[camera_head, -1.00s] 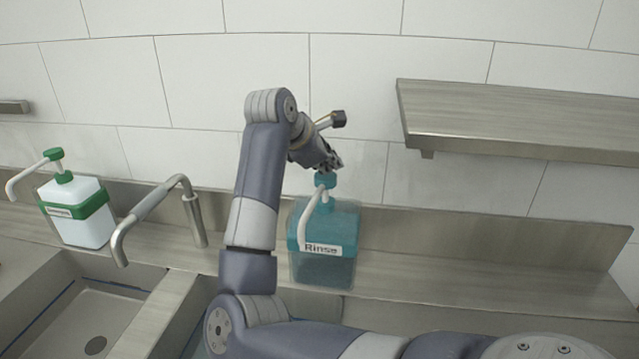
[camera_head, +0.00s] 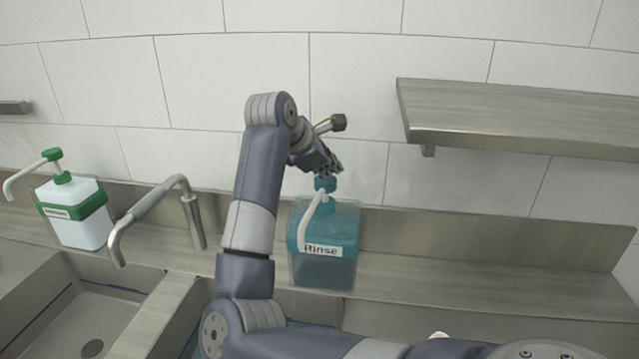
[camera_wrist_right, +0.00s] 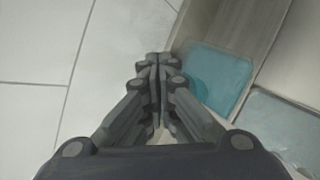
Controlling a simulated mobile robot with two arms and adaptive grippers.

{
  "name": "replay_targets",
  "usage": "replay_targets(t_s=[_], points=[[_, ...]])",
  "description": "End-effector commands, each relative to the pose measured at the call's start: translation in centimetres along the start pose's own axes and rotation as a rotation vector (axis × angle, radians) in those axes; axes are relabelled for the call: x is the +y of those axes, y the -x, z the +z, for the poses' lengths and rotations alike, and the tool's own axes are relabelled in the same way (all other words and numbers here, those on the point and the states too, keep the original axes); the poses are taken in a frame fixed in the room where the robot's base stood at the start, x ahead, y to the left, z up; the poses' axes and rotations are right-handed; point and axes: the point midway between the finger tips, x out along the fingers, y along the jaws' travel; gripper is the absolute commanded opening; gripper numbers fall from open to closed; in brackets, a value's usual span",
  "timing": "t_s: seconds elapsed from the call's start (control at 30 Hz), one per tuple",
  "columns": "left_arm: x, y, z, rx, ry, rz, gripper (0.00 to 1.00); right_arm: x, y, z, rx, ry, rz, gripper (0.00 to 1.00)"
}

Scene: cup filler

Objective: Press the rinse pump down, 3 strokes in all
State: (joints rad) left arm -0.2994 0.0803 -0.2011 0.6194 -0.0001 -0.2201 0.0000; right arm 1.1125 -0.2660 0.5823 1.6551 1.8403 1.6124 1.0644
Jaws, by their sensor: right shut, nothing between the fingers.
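The rinse bottle (camera_head: 330,268) is a translucent teal container with a "Rinse" label, standing on the steel ledge behind the sinks. Its teal pump head (camera_head: 325,184) has a pale curved spout pointing forward. My right gripper (camera_head: 334,170) is shut and empty, with its fingertips at the top of the pump head. They look in touch with it, but the exact contact is hard to tell. In the right wrist view, the shut fingers (camera_wrist_right: 153,62) cover the pump head, and the teal bottle top (camera_wrist_right: 217,82) shows beside them. My left gripper is not in view.
A white dispenser with a green band and pump (camera_head: 72,232) stands on the ledge at left. A steel faucet (camera_head: 150,203) stands between it and the rinse bottle. Sinks lie in front. A wall shelf (camera_head: 520,125) juts out at upper right. The ledge right of the bottle is clear.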

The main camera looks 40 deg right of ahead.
Motion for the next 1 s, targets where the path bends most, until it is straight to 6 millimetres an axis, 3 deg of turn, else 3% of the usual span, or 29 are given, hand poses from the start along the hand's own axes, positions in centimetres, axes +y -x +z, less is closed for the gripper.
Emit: replay_targets(t_s=[1.0], points=[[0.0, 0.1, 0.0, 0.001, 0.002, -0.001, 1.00, 0.6, 0.7, 0.5, 0.002, 0.002, -0.003, 0.00]])
